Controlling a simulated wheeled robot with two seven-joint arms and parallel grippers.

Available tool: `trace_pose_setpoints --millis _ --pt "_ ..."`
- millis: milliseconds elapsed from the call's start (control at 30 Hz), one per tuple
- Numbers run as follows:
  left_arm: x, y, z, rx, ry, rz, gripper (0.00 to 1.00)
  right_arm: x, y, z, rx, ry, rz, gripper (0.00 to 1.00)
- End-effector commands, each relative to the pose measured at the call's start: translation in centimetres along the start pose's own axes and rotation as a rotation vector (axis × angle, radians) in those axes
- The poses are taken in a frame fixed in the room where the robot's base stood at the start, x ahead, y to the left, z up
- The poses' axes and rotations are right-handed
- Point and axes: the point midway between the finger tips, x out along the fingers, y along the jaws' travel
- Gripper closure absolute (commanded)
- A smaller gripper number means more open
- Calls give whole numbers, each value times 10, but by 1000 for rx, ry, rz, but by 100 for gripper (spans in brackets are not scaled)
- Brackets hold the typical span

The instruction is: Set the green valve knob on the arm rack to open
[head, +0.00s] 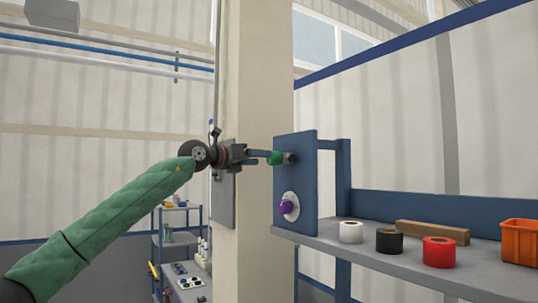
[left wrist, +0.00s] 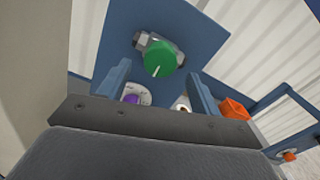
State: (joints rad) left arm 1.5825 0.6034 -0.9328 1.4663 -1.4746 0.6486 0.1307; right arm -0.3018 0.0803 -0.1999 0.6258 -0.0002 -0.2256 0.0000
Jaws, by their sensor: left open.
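The green valve knob (head: 275,158) sits on a grey fitting on the upright blue panel (head: 308,185) at the end of the shelf. In the left wrist view the round green knob (left wrist: 160,60) faces me, with a short white mark near its lower edge. My left gripper (head: 262,157) is level with the knob, its fingers pointing at it. In the wrist view it is open, one finger either side below the knob, with nothing held. Whether the fingers touch the knob I cannot tell. My right gripper is out of view.
A purple knob (head: 286,207) on a white plate is below the green one. The shelf (head: 400,262) holds white (head: 351,232), black (head: 389,241) and red (head: 439,252) rolls, a wooden bar (head: 432,233) and an orange bin (head: 519,242). A beige column (head: 258,80) stands behind my gripper.

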Motion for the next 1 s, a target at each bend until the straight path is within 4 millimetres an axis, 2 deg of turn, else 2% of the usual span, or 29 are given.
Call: trace_pose_setpoints --millis 33,300,500,767,867,1000 --pt "9 -2 5 -2 2 -1 36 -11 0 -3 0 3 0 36" --pt "38 -1 2 -2 1 -1 36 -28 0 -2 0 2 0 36" --pt "46 0 0 -2 0 -1 36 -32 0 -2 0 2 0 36" --pt "46 0 0 -2 0 -1 36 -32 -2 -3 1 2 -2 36" --pt "46 0 0 -2 0 -1 52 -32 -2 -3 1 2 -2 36" --pt "46 0 0 -2 0 0 79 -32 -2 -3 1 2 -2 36"
